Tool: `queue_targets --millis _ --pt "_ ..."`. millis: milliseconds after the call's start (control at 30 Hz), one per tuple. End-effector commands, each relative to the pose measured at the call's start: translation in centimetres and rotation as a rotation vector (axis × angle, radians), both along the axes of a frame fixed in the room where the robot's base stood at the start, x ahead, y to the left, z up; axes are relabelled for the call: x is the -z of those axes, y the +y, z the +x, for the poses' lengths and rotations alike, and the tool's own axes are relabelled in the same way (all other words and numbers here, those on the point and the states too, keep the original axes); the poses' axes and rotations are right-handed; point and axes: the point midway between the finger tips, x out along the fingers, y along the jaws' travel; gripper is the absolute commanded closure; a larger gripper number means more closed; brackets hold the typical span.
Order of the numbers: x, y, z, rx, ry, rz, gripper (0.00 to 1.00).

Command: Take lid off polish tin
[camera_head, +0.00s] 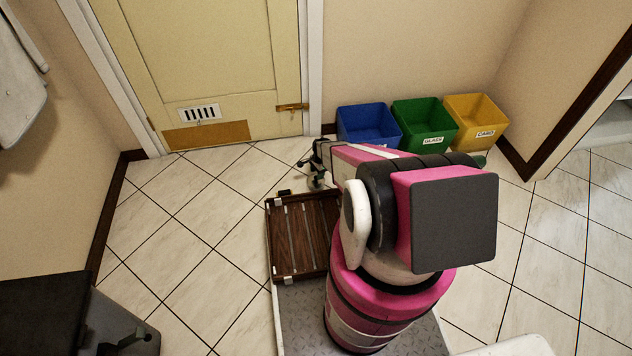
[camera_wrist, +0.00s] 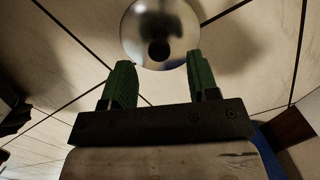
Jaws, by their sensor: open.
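A round, shiny metal disc (camera_wrist: 160,18) with a dark round spot near its middle shows at the top of the wrist view. It looks like the top of the polish tin, but I cannot tell lid from tin at this angle. My gripper (camera_wrist: 158,68) has two green fingers, spread apart and empty. The disc appears just beyond the fingertips, wider than the gap between them; whether they touch it is unclear. In the head view my gripper (camera_head: 316,165) is a small dark shape at the far left end of my arm. I cannot make out the tin there.
Blue (camera_head: 368,125), green (camera_head: 424,124) and yellow (camera_head: 476,121) bins stand along the back wall. A cream door (camera_head: 205,60) with a vent is at the back left. A dark slatted wooden tray (camera_head: 305,235) is beside my base. Pale tiled floor (camera_head: 190,220) is open at left.

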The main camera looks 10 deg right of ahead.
Motion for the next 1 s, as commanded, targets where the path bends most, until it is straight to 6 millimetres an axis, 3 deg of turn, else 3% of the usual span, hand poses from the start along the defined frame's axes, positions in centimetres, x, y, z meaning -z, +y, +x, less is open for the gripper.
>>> queue_targets --millis 233,500,667,1000 --pt "3.5 0.6 -0.1 0.000 0.000 0.000 0.46" --pt "3.8 0.7 -0.3 0.000 0.000 0.000 0.46" --pt "3.8 0.7 -0.3 0.000 0.000 0.000 0.98" --pt "3.7 0.7 -0.3 0.000 0.000 0.000 0.99"
